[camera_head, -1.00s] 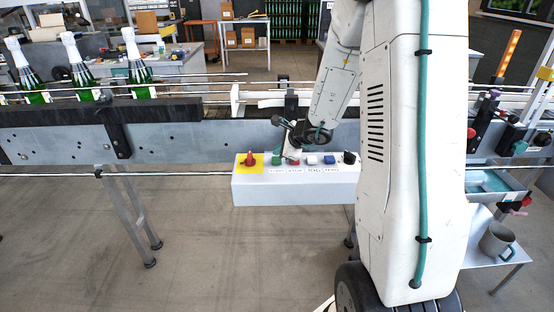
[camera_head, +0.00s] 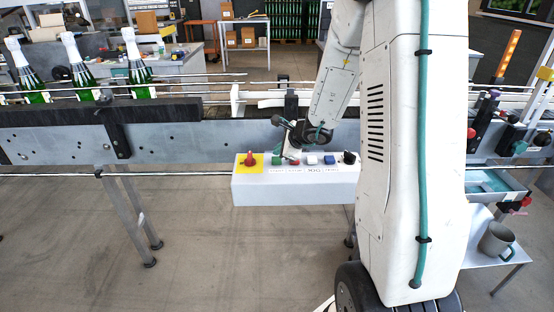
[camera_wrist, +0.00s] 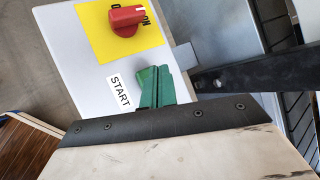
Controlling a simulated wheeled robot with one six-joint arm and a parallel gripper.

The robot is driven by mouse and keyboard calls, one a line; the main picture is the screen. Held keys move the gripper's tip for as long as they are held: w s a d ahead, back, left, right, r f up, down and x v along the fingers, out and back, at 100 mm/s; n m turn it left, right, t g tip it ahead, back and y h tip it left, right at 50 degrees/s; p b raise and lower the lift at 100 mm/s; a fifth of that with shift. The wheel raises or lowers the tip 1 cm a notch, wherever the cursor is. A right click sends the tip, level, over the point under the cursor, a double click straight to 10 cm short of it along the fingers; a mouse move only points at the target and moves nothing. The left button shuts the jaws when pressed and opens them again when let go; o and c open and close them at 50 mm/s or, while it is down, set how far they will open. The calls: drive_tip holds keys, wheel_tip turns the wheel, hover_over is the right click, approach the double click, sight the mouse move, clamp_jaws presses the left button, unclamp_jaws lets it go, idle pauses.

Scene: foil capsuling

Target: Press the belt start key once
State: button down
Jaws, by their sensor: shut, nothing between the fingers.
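The green start key (camera_head: 276,160) is on top of the white control box (camera_head: 296,188), between the red switch on its yellow plate and a red button. In the wrist view the green key (camera_wrist: 154,86) shows beside the START label (camera_wrist: 120,93); its lower part is hidden by the dark edge of my gripper. My gripper (camera_head: 290,153) is shut and empty, low over the box, close to the right of the green key. Its fingertips are hidden in the wrist view, and I cannot tell whether they touch anything.
The red rotary switch (camera_head: 250,160) stands left of the key. A white button (camera_head: 312,160), a blue button (camera_head: 329,160) and a black knob (camera_head: 349,157) are to the right. The conveyor (camera_head: 60,143) runs behind, with green bottles (camera_head: 82,75) at left.

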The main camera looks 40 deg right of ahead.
drive_tip(key=shift+f, duration=0.15)
drive_tip(key=shift+f, duration=0.3)
